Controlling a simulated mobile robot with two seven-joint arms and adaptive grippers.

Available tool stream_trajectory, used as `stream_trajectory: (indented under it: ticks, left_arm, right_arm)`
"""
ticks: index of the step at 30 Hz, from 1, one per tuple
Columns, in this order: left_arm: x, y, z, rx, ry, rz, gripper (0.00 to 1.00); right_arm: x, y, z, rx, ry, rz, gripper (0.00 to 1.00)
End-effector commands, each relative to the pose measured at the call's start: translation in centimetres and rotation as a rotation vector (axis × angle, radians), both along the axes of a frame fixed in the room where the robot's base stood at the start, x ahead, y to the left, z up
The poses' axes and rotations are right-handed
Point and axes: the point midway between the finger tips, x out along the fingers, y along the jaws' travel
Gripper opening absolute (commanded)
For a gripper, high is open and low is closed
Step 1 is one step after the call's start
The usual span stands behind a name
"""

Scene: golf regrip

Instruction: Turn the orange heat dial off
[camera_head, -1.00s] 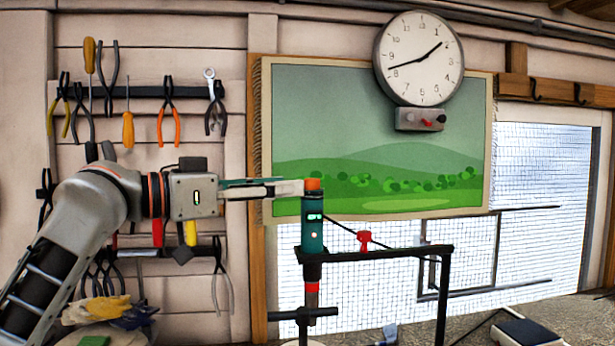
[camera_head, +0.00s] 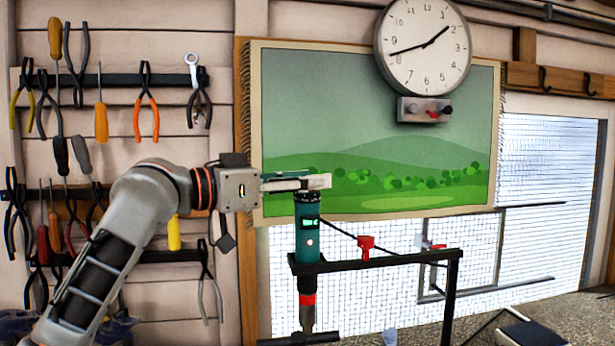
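A teal heat tool (camera_head: 308,240) stands upright, nozzle down, in a black frame (camera_head: 380,259). It has a small lit display and a red band near its lower end. The orange dial at its top is hidden now behind the fingertips of my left gripper (camera_head: 305,183). My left arm comes in from the left, and its pale fingers lie level across the tool's top. From this side I cannot tell whether they are shut on the dial or only beside it. My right gripper is not in view.
A red clip-like part (camera_head: 366,244) sits on the frame's bar. Pliers and screwdrivers hang on the left wall. A dark flat device (camera_head: 528,334) lies at lower right.

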Motion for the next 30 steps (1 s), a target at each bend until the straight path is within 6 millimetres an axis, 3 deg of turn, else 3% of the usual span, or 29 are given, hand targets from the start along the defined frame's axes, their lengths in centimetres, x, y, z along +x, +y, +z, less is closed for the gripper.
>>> stream_trajectory:
  ticks: [10,15,30]
  left_arm:
    - [0.24,-0.37,-0.03,0.001,-0.001,0.0,0.39]
    - [0.23,-0.36,-0.02,0.0,0.0,0.0,0.0]
    - [0.36,-0.21,0.03,-0.002,0.003,-0.082,0.0]
  right_arm:
    - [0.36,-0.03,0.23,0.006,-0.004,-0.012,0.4]
    - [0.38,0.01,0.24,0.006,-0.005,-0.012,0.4]
    - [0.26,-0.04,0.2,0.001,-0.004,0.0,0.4]
